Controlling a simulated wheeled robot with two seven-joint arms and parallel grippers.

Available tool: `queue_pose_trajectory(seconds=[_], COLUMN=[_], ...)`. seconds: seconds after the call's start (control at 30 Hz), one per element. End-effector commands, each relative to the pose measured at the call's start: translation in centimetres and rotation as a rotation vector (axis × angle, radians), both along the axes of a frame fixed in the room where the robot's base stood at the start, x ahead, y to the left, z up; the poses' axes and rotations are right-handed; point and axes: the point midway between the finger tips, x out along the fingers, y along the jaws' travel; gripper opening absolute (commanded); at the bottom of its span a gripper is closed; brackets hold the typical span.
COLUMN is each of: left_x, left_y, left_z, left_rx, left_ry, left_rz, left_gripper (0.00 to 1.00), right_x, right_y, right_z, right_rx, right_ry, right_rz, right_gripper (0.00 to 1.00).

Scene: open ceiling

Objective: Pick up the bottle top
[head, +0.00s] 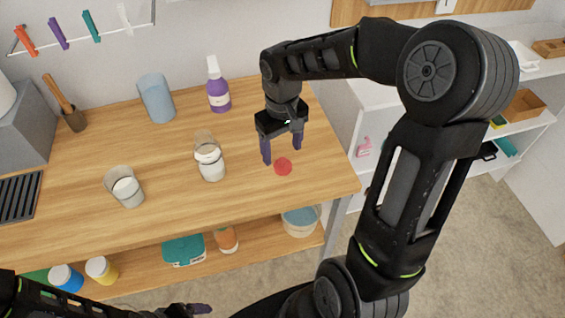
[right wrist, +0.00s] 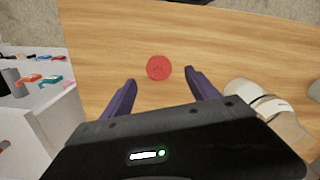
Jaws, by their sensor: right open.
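The bottle top is a round, flat red disc (head: 283,167) lying on the wooden table (head: 80,207) near its right end. My right gripper (head: 282,157) points down close to it, with its two purple fingers spread and nothing between them. In the right wrist view the red bottle top (right wrist: 159,68) lies beyond the open fingertips of my right gripper (right wrist: 160,77), roughly centred between them. My left gripper (head: 200,309) is at the bottom edge of the head view, low in front of the table; its jaw state is unclear.
A clear container with white contents (head: 210,165) stands left of my right gripper. Another such glass (head: 126,188), a purple bottle (head: 218,88) and a blue cup (head: 156,98) are also on the table. White shelves (head: 375,125) stand to the right.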

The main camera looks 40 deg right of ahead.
Motion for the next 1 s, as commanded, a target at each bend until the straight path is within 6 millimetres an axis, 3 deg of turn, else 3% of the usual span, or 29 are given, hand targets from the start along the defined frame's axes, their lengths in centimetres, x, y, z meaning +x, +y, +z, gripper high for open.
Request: queue_pose_trajectory(seconds=[0.33, 0.7, 1.0], left_x=[0.0, -0.2, -0.2], left_y=[0.0, 0.1, 0.1], left_z=[0.1, 1.3, 1.2], left_rx=[0.001, 0.004, 0.004], left_ry=[0.0, 0.006, 0.006], left_rz=[0.0, 0.001, 0.001], left_gripper=[0.86, 0.86, 0.86], right_x=[0.0, 0.0, 0.1], right_y=[0.0, -0.2, -0.3], right_z=[-0.4, -4.9, -5.4], right_rx=[0.0, 0.0, 0.0], right_ry=[0.001, 0.002, -0.001], right_rz=[0.0, 0.001, 0.0], right_gripper=[0.69, 0.69, 0.69])
